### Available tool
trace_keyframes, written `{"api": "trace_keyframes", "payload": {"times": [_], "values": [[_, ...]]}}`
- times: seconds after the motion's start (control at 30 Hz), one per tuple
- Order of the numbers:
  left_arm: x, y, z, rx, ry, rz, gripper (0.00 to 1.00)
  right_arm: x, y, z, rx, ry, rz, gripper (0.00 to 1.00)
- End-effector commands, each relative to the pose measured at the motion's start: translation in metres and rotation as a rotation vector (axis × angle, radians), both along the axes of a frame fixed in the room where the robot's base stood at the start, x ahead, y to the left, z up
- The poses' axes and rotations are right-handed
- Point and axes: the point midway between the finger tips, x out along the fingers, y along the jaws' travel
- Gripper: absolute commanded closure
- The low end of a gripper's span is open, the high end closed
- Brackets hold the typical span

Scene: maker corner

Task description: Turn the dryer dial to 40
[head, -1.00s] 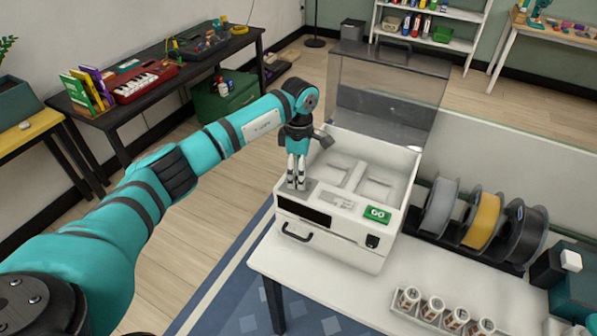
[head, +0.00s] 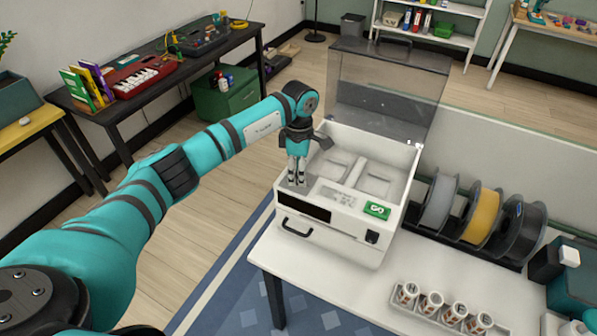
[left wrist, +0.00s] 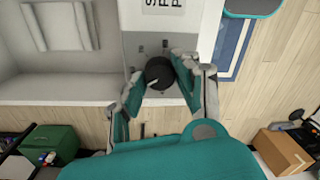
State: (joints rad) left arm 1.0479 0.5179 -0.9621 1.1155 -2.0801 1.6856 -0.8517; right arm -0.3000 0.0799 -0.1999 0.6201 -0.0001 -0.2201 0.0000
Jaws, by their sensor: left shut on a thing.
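The dryer (head: 340,235) is a white box on the white table, with its clear lid (head: 388,95) raised. Its dial shows in the left wrist view as a round black knob (left wrist: 158,72) with a light pointer line, on a grey panel with small marks. I cannot read numbers beside the marks. My left gripper (head: 297,184) points down at the front left of the dryer's top. In the left wrist view its fingers (left wrist: 160,80) are shut on the dial, one on each side. In the head view the gripper hides the dial. My right gripper is not in view.
A rack of white cups (head: 432,303) is at the table's front. Wood floor lies left of the table.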

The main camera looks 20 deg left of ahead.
Motion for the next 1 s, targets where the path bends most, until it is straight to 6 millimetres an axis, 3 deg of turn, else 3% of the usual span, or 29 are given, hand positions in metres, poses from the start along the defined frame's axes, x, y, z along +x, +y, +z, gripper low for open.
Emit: {"api": "trace_keyframes", "payload": {"times": [0.37,1.0], "values": [[0.000,0.001,-0.001,0.001,-0.002,0.124,1.00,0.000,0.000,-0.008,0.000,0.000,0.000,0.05],[-0.001,0.001,0.000,0.000,-0.003,0.705,1.00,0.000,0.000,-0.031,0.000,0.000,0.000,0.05]]}}
